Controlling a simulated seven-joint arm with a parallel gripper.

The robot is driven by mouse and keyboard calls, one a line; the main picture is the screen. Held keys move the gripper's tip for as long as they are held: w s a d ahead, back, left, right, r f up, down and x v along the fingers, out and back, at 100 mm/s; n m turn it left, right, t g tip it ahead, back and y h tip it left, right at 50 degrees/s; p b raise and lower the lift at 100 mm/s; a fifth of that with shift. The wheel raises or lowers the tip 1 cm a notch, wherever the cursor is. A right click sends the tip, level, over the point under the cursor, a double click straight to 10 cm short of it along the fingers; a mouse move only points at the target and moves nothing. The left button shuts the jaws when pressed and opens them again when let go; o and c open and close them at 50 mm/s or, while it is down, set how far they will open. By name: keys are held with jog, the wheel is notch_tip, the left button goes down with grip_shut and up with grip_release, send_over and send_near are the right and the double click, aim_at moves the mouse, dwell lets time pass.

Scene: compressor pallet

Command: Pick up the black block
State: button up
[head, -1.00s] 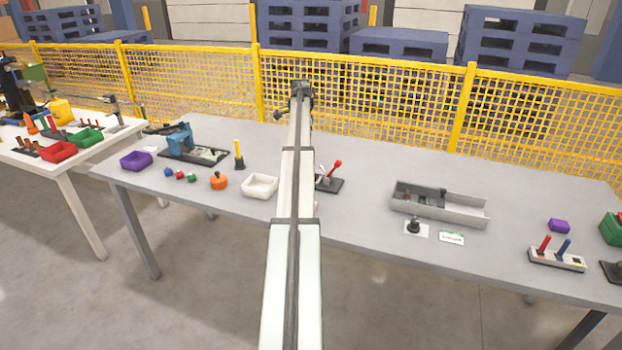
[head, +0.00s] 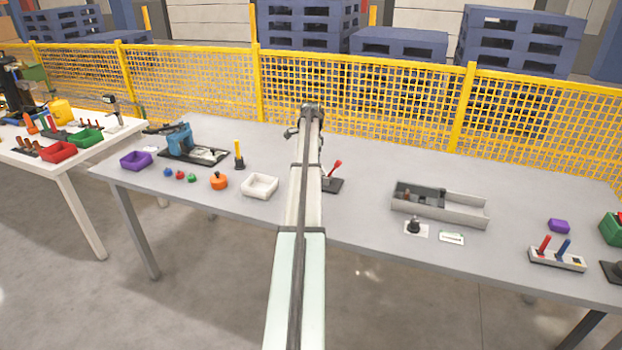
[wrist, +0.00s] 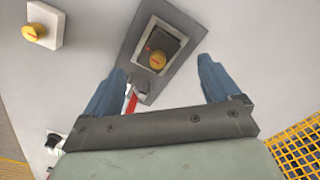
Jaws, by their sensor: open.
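In the wrist view, a dark, square block-like part (wrist: 170,42) sits inside a pale frame on a grey plate (wrist: 137,57). A round yellow knob (wrist: 157,61) with a red mark shows at its near edge. I take this dark part for the black block, but cannot be sure. My gripper (wrist: 161,65) is open, its two blue fingers apart, with the knob between their tips in the picture and nothing held. A red handle (wrist: 131,104) shows beside the left finger. In the head view my arm hides part of the table.
In the head view, a red-handled clamp (head: 334,174) stands just right of my arm. A white tray (head: 260,186) is left of it, and a grey channel tray (head: 465,212) stands further right. A yellow mesh fence (head: 380,105) runs behind the table.

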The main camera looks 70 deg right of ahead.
jog(key=shift+s+a+f, duration=0.1)
jog(key=shift+f, duration=2.45)
jog(key=shift+c, duration=0.5)
